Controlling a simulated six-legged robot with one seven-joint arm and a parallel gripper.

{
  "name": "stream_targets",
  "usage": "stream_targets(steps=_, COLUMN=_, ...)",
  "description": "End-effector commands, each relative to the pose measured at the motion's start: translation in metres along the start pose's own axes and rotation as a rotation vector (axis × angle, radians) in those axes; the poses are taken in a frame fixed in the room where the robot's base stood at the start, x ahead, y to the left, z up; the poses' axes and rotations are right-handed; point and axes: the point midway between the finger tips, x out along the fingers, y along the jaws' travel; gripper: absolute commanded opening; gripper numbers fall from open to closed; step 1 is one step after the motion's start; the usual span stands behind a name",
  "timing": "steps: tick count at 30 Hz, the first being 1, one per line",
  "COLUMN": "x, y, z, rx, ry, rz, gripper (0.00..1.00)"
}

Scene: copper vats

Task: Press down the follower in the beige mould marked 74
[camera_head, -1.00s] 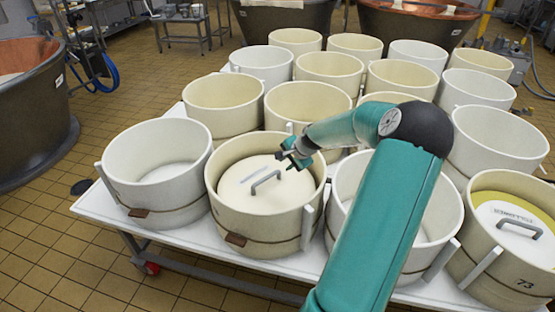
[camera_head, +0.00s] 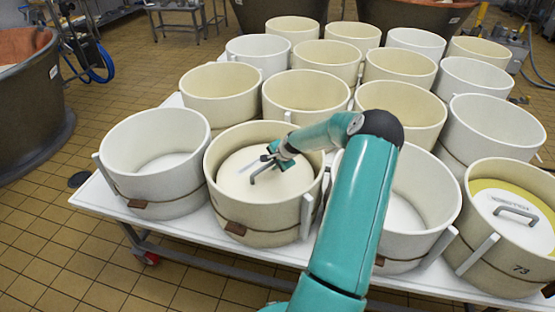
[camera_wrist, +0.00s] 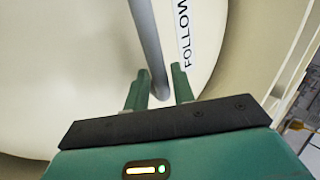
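A beige mould (camera_head: 262,222) stands second from the left in the front row; no number is readable on its visible side. A pale round follower (camera_head: 285,184) sits inside it, below the rim, with a grey bar handle (camera_head: 254,178). My gripper (camera_head: 267,157) is inside the mould at the handle. In the wrist view, the two green fingers of my gripper (camera_wrist: 161,84) are apart, with the grey handle (camera_wrist: 147,45) between them. Contact with the handle cannot be told. A label reading "FOLLOW" (camera_wrist: 186,40) lies beside the handle on the follower (camera_wrist: 75,70).
A beige mould marked 73 (camera_head: 520,270) at the right holds another follower (camera_head: 512,222). Empty white and beige moulds crowd the white table (camera_head: 105,203). A white mould (camera_head: 150,195) stands close on the left, another (camera_head: 430,205) on the right behind my arm.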

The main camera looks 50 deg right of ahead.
Motion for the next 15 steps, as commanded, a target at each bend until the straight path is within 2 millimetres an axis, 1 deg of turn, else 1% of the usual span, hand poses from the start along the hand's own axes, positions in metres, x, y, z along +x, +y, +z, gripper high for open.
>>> stream_targets(steps=1, x=0.0047, y=0.0, z=0.0001, rx=0.0, ry=0.0, rz=0.0, gripper=0.25)
stream_targets(steps=4, x=0.0093, y=-0.0008, z=0.0002, rx=0.0, ry=0.001, rz=0.0, gripper=0.25)
stream_targets(steps=11, x=0.0101, y=-0.0004, z=0.0001, rx=0.0, ry=0.001, rz=0.001, gripper=0.25)
stream_targets(steps=12, x=0.01, y=-0.0004, z=0.0001, rx=0.0, ry=0.001, rz=0.001, gripper=0.23)
stream_targets(steps=14, x=0.0099, y=-0.0004, z=0.0001, rx=0.0, ry=0.001, rz=0.001, gripper=0.11)
stream_targets(steps=15, x=0.0099, y=-0.0004, z=0.0001, rx=0.0, ry=0.001, rz=0.001, gripper=0.03)
